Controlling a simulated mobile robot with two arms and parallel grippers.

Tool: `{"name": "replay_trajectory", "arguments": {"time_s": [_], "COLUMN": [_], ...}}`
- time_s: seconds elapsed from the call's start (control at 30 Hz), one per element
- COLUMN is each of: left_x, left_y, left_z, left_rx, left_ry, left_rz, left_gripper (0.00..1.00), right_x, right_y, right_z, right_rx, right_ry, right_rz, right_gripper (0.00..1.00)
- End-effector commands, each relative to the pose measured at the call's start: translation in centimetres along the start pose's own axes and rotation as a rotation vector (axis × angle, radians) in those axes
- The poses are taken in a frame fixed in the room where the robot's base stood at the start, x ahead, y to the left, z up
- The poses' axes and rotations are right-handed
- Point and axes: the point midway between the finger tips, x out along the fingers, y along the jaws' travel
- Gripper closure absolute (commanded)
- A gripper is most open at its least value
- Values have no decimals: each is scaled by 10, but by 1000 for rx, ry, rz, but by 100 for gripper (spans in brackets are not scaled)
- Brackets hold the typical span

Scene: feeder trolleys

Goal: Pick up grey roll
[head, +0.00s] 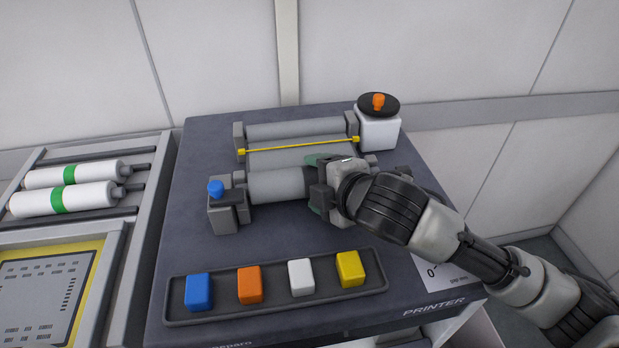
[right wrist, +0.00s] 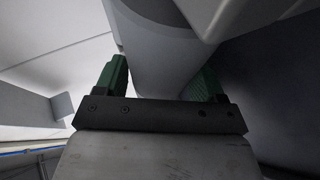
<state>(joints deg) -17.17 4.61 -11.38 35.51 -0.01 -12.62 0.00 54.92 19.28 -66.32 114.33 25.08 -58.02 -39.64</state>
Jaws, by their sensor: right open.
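The grey roll (head: 277,185) lies horizontally on the printer trolley, between a dark grey holder with a blue knob at its left end and my right gripper at its right part. My right gripper (head: 318,186) is over the right part of the roll, with a green finger pad showing on each side of it. In the right wrist view the roll (right wrist: 163,60) runs between the two green fingers of the open gripper (right wrist: 162,85). Whether the pads touch the roll cannot be told. The roll's right end is mostly hidden by my gripper. My left gripper is not in view.
Behind the roll are grey rollers (head: 295,130) with a yellow bar (head: 300,145). A white container (head: 379,132) with an orange knob stands back right. In front, a tray (head: 225,312) holds several coloured blocks. White rolls with green bands (head: 70,174) lie in the left trolley.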

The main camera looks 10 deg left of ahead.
Motion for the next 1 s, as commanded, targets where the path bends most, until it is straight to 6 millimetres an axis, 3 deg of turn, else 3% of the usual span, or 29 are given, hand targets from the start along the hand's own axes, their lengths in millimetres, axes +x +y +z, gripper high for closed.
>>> {"name": "replay_trajectory", "arguments": {"time_s": [0.03,0.3,0.67,0.9,1.0], "left_x": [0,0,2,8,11], "left_y": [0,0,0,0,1], "left_z": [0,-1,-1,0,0], "left_rx": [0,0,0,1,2], "left_ry": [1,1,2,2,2], "left_rz": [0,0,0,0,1], "left_gripper": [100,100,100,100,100], "right_x": [0,0,-3,-18,-30], "right_y": [0,0,7,38,46], "right_z": [0,0,-1,-7,11], "right_rx": [0,0,0,-2,-1], "right_ry": [0,0,2,1,-6], "right_rz": [0,1,3,7,5], "right_gripper": [35,72,73,73,73]}}
